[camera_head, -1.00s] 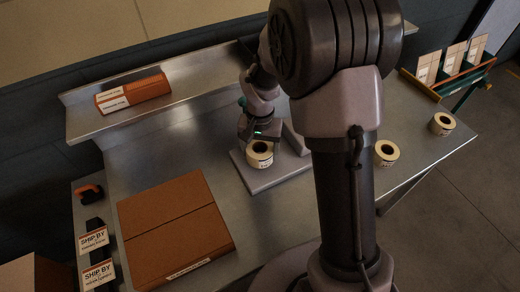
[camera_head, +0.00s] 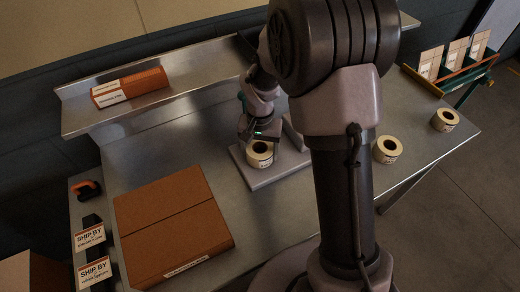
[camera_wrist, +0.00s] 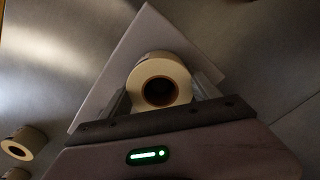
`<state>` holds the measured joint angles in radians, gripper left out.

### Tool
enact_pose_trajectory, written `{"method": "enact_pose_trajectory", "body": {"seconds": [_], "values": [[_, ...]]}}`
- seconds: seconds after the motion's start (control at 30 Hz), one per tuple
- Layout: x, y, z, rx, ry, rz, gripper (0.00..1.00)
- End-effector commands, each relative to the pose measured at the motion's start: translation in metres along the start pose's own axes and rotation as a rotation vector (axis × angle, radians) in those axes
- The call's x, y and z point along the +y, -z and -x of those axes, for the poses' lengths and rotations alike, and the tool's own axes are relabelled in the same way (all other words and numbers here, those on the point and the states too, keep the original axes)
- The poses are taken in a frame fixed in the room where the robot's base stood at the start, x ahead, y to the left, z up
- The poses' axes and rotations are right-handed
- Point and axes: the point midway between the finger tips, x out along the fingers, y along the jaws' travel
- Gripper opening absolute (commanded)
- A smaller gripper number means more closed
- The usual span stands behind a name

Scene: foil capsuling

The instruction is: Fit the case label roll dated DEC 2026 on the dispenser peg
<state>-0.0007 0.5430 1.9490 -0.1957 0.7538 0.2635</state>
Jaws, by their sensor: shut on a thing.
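My gripper (camera_head: 260,140) is shut on a cream label roll (camera_head: 260,155), which stands out from its far side in the wrist view (camera_wrist: 160,68). The fingers press on either side of the roll, and its dark core hole faces the wrist camera. The roll is over the grey dispenser base plate (camera_head: 262,182); I cannot tell whether it rests on the plate. The plate also shows behind the roll in the wrist view (camera_wrist: 142,32). I see no peg; it may be hidden by the roll or my arm. The date on the held roll is not readable.
Two more label rolls stand on the steel table to the right, one nearer (camera_head: 387,150) and one by the edge (camera_head: 445,120). A large brown carton (camera_head: 170,225) lies left of the plate. An orange box (camera_head: 130,87) is on the rear shelf. A green-orange rack (camera_head: 450,75) stands back right.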

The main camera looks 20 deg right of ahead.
Motion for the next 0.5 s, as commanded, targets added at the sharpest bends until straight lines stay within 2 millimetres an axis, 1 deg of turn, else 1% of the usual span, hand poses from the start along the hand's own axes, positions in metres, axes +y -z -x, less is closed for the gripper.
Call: {"method": "enact_pose_trajectory", "body": {"seconds": [0.17,0.2,0.3,0.5], "values": [[0.0000,0.0000,-0.0053,0.000,0.000,0.000,0.23],[0.0000,0.0000,-0.0043,0.000,0.000,0.000,0.78],[0.0000,0.0000,-0.0039,0.000,0.000,0.000,0.96],[0.0000,0.0000,-0.0039,0.000,0.000,0.000,0.96]]}}
